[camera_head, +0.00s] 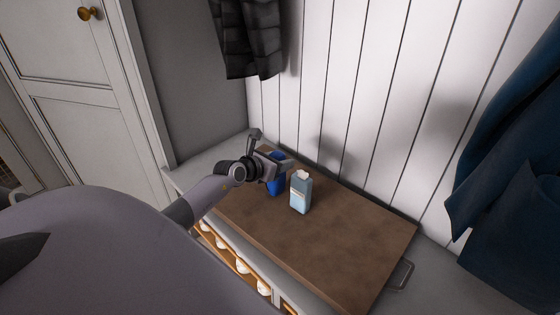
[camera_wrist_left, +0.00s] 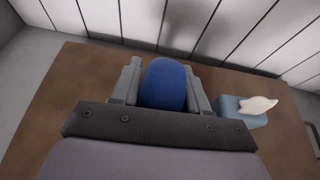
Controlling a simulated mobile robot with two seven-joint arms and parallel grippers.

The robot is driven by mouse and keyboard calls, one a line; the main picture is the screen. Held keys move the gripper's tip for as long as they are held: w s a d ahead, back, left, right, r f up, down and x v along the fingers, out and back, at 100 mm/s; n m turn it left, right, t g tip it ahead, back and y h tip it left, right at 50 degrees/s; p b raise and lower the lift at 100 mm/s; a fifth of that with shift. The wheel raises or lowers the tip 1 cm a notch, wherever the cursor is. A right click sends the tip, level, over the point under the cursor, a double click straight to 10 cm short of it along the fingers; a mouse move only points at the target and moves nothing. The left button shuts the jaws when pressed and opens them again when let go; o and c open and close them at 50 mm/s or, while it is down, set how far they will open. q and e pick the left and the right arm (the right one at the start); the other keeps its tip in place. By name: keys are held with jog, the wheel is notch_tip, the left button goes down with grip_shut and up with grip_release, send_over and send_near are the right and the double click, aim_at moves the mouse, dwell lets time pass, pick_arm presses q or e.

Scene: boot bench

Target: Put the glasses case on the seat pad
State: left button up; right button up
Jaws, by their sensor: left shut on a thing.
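A blue, rounded glasses case (camera_head: 277,186) is held by my left gripper (camera_head: 273,167) over the left part of the brown seat pad (camera_head: 335,237). In the left wrist view the blue case (camera_wrist_left: 164,84) sits between the two fingers of the left gripper (camera_wrist_left: 165,88), which are shut on it. The brown pad also shows in the left wrist view (camera_wrist_left: 60,100), around and below the case. I cannot tell whether the case touches the pad. My right gripper is not in view.
A metal handle (camera_head: 401,274) is at the pad's right end. Dark coats hang at the back and right. The pad's right half is clear.

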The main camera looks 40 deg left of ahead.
pick_arm(q)
jog(key=o, duration=1.1)
jog(key=shift+r, duration=0.1)
